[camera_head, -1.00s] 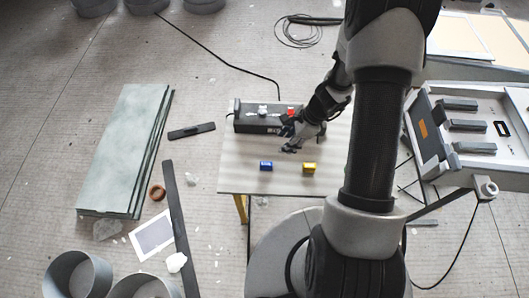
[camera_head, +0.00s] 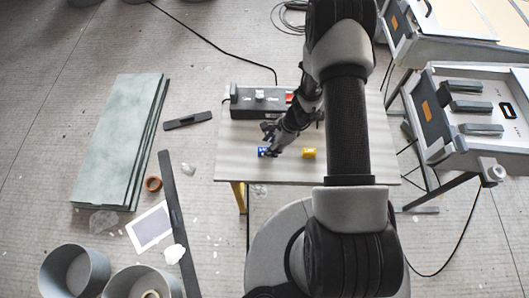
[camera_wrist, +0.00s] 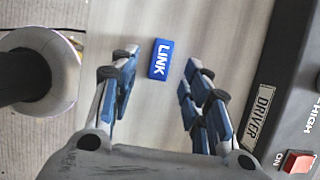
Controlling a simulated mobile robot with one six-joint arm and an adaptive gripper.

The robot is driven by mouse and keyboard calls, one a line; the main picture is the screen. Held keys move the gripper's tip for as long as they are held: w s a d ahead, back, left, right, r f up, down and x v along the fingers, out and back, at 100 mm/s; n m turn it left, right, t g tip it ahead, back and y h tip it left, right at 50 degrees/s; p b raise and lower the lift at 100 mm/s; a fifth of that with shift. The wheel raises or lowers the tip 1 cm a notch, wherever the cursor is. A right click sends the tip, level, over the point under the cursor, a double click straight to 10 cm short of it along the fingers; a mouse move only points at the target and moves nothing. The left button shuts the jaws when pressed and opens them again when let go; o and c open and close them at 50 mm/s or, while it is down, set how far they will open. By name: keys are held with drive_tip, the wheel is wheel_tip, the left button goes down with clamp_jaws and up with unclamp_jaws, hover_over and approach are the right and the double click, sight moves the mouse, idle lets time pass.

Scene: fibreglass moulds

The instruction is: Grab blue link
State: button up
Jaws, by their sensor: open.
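The blue link (camera_wrist: 160,59) is a small blue block with white "LINK" lettering, lying on the light table. In the wrist view it sits just beyond my fingertips, between their lines and nearer the left finger. In the head view the blue link (camera_head: 264,152) is partly hidden by my gripper (camera_head: 269,141), which is over it. My gripper (camera_wrist: 158,72) is open in the wrist view, with nothing between its fingers. Whether the fingers touch the table cannot be told.
A yellow block (camera_head: 308,153) lies right of the link on the table (camera_head: 235,168). A dark driver box (camera_head: 245,106) with a red switch (camera_wrist: 298,161) stands at the table's back. The table's left front is clear.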

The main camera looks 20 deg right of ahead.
sight(264, 149)
drive_tip(key=x, duration=0.2)
drive_tip(key=b+x, duration=0.1)
drive_tip(key=x, duration=0.1)
drive_tip(key=shift+w+a+f, duration=0.1)
drive_tip(key=shift+w+a, duration=0.05)
drive_tip(key=shift+a, duration=0.2)
drive_tip(key=shift+c, duration=0.2)
clamp_jaws()
